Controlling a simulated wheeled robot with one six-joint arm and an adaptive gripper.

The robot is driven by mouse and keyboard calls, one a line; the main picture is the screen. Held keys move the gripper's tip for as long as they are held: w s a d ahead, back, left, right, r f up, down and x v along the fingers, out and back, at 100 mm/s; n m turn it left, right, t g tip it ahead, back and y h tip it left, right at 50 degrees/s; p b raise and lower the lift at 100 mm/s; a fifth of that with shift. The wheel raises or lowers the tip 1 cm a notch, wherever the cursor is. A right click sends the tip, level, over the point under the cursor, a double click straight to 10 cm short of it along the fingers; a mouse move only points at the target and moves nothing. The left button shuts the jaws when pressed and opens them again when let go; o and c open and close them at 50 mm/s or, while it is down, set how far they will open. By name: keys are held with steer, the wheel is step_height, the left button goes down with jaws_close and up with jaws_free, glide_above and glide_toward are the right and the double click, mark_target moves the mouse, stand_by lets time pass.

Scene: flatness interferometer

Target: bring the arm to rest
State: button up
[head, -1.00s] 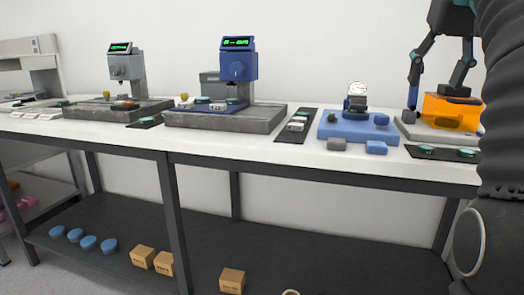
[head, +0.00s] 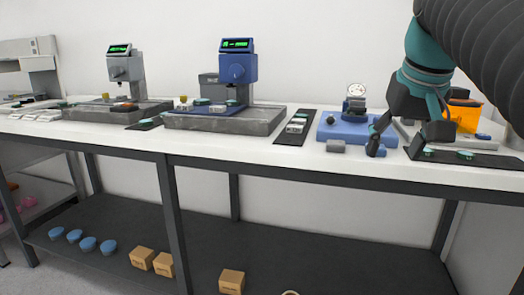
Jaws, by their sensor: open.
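My gripper (head: 396,146) hangs at the right of the head view, over the front right part of the bench. Its two fingers are spread wide, and nothing shows between them. One fingertip is in front of the blue base (head: 345,130) with the dial gauge (head: 356,91). The other is by the dark mat (head: 494,162) with teal-rimmed discs (head: 465,155). Whether the fingertips touch anything I cannot tell. My arm comes in from the upper right and hides part of the orange box (head: 463,117).
A blue instrument (head: 237,68) and a grey instrument (head: 124,68) stand on stone plates along the bench (head: 240,151). A dark strip (head: 291,137) with blocks lies right of centre. The lower shelf holds cardboard boxes (head: 231,281) and blue discs (head: 74,236).

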steer(key=s+a+f, duration=0.2)
steer(key=s+f, duration=0.2)
steer(key=f, duration=0.5)
steer(key=s+a+f+n, duration=0.1)
steer(key=s+f, duration=0.3)
steer(key=f, duration=0.5)
steer(key=s+a+f, duration=0.3)
steer(key=s+f, duration=0.2)
steer(key=f, duration=0.4)
steer(key=shift+a+f+t+y+p, duration=0.25)
steer(key=shift+t+y+p, duration=0.05)
steer(key=shift+p, duration=0.05)
